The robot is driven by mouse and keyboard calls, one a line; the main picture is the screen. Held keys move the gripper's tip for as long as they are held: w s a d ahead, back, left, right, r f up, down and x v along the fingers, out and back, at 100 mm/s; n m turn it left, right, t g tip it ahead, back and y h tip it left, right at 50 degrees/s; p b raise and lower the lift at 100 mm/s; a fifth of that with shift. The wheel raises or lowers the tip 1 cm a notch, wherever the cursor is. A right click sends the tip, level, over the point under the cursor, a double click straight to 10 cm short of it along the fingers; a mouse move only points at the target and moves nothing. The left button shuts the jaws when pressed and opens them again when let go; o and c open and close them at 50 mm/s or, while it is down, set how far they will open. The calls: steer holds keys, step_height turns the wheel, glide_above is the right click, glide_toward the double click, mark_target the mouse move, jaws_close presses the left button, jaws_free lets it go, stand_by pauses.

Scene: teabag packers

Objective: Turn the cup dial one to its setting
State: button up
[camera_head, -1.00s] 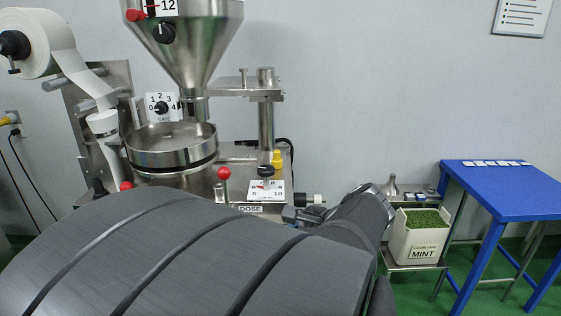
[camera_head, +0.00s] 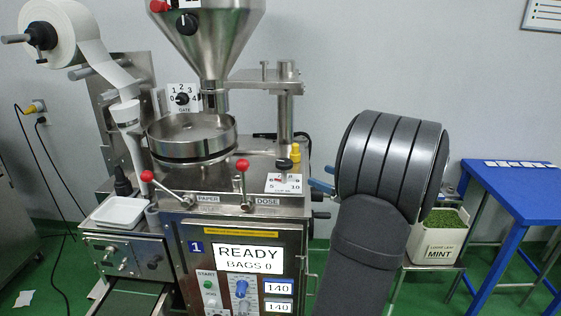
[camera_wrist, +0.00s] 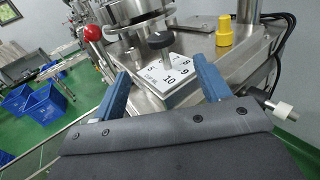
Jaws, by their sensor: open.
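The cup dial is a black knob (camera_head: 284,163) over a white numbered plate (camera_head: 283,183) on the right of the steel machine top. In the wrist view the black knob (camera_wrist: 160,40) stands above the plate (camera_wrist: 168,75), which reads CUP ML with numbers such as 9 and 10. My gripper (camera_head: 322,181) is just right of the plate, with its blue fingers partly hidden by my wrist. In the wrist view my gripper (camera_wrist: 160,66) is open and empty, its fingers spread either side of the plate and apart from the knob. The knob's pointer setting is not readable.
A yellow cap (camera_head: 295,153) stands close behind the dial. A red-balled dose lever (camera_head: 242,166) and a paper lever (camera_head: 147,176) rise to the left. The hopper (camera_head: 212,40) hangs above. A mint box (camera_head: 440,240) and blue table (camera_head: 510,195) are at right.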

mark_target(280, 160)
steer(key=x, duration=1.6)
steer(key=shift+s, duration=0.1)
steer(key=c, duration=1)
